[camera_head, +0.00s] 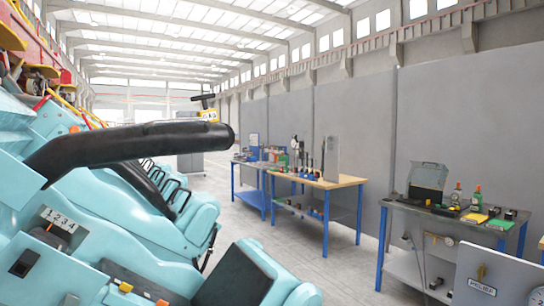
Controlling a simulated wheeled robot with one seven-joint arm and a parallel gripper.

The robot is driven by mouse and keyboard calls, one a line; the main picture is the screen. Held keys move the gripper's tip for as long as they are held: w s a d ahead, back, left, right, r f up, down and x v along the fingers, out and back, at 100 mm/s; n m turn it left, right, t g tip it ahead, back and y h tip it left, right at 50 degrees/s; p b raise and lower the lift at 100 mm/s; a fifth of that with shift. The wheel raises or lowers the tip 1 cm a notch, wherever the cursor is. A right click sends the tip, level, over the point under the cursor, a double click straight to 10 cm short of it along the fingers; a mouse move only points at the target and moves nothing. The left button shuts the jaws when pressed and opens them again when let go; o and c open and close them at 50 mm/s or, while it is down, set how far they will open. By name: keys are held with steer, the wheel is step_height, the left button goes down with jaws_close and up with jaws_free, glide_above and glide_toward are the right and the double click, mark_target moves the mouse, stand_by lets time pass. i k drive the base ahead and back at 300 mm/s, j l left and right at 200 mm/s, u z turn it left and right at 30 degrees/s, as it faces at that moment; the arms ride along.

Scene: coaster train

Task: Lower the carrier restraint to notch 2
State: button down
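A thick black padded restraint bar (140,143) reaches out from the left over the light-blue train seats, close to level, with its rounded end near the middle of the picture. A small white plate marked 1 2 3 4 (58,219) sits on the light-blue body (95,240) below the bar's root. I cannot see a pointer that tells which notch the bar is at. Which restraint is the carrier's is not labelled in view. My gripper is not in view.
More light-blue seats (200,215) with thin black bars stand behind. To the right are a wooden-topped workbench (345,182) and a grey bench (395,205) with tools and bottles. A white panel (490,280) stands at the lower right. Grey floor (300,250) lies clear between train and benches.

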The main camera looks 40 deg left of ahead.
mark_target(62, 154)
steer(key=u, duration=1.95)
